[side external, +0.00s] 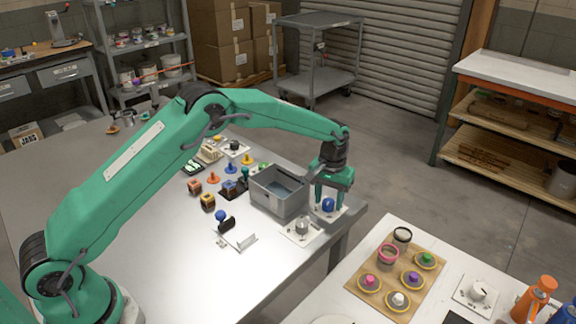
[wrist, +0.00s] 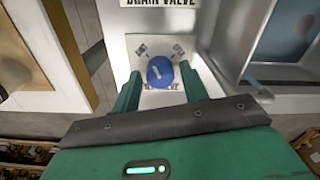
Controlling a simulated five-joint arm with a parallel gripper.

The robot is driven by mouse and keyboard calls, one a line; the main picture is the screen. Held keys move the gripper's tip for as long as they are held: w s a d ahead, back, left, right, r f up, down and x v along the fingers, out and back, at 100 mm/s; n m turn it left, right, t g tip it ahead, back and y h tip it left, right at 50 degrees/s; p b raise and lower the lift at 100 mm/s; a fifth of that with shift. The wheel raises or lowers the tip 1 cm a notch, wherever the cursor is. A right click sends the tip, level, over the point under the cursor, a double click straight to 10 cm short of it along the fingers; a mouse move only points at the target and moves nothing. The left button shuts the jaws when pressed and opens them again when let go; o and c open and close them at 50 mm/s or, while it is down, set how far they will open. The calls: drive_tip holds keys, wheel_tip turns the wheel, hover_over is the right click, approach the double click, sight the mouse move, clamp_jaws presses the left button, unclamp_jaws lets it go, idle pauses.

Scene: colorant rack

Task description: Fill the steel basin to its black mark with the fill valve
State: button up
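The steel basin (side external: 279,205) is a grey open box near the table's far right corner, with a dull bluish surface inside; its black mark cannot be made out. Part of the basin (wrist: 228,40) shows at the right of the wrist view. A blue knob (wrist: 160,72) sits on a white plate (wrist: 150,45) labelled DRAIN VALVE. The blue knob (side external: 328,204) is right of the basin in the side view. My gripper (wrist: 160,80) is open, pointing down, with one finger on each side of this knob and slight gaps visible. A grey knob (side external: 302,226) stands on another white plate, its label unreadable.
Several small coloured blocks and knobs, including an orange one (side external: 214,177), lie left of the basin. A blue-handled stamp (side external: 222,217) is nearer. A separate white table with a wooden board (side external: 376,296) stands at lower right. The table's front middle is clear.

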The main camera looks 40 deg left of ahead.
sight(328, 202)
drive_tip(key=shift+o, duration=0.4)
drive_tip(key=shift+r, duration=3.9)
idle(3.7)
